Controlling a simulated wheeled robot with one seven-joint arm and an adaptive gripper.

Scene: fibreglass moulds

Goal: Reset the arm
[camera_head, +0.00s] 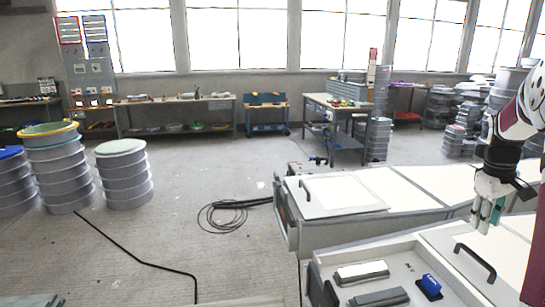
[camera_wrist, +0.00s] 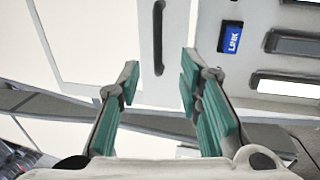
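My gripper (camera_head: 487,212) hangs at the right of the head view, fingers pointing down, above the white mould tops. In the wrist view its two green-padded fingers (camera_wrist: 160,75) stand wide apart with nothing between them. The gripper is open and empty. My white and dark arm comes in from the right edge of the head view. The arm's upper links lie partly outside the picture.
Below are white panels (camera_head: 325,194) with black handles (camera_head: 474,262). A shallow white tray (camera_head: 400,258) holds a blue block (camera_head: 430,286) and grey bars (camera_head: 361,272). A black cable coil (camera_head: 232,214) lies on the floor. Stacked grey drums (camera_head: 124,175) stand left.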

